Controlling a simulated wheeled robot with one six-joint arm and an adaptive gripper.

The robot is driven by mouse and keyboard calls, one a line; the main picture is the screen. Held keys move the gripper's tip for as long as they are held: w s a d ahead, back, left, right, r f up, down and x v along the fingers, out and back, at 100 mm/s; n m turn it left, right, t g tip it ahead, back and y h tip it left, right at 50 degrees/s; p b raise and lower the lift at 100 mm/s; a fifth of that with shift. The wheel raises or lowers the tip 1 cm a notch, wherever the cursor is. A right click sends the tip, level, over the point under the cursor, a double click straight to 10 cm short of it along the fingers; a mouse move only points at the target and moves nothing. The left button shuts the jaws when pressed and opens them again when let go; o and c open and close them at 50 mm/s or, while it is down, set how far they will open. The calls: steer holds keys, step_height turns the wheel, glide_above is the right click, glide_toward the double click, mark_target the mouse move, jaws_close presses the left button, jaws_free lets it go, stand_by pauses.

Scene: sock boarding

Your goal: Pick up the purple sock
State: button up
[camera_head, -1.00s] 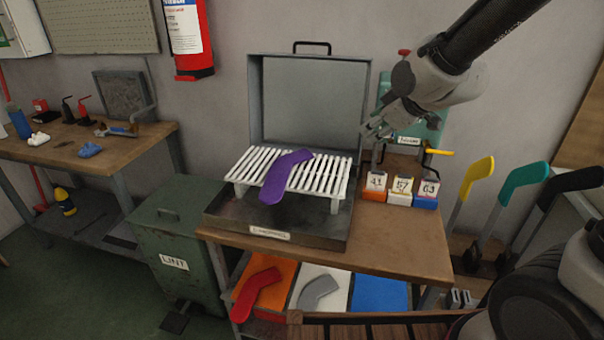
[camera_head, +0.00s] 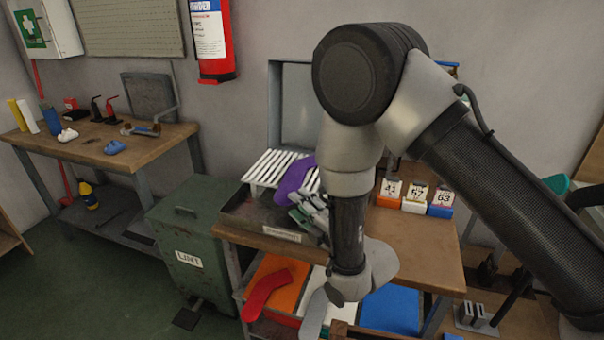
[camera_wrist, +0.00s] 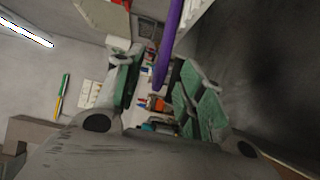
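My gripper (camera_head: 312,218) is at the front of the rack, close to the sock's lower end. In the wrist view the sock (camera_wrist: 169,45) hangs down from the top, its end reaching between the green-padded fingers of my gripper (camera_wrist: 157,92). The fingers are apart, with a gap showing around the sock's end. I cannot tell whether either finger touches it.
A green lint bin (camera_head: 188,240) stands left of the bench (camera_head: 420,245). Numbered blocks (camera_head: 415,198) stand right of my arm. A red sock (camera_head: 264,288) lies on an orange panel on the shelf below. A fire extinguisher (camera_head: 212,45) hangs on the wall.

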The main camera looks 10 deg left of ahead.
mark_target(283, 191)
steer(key=x, duration=0.7)
steer(key=shift+a+f, duration=0.25)
steer(key=shift+a, duration=0.25)
jaws_close()
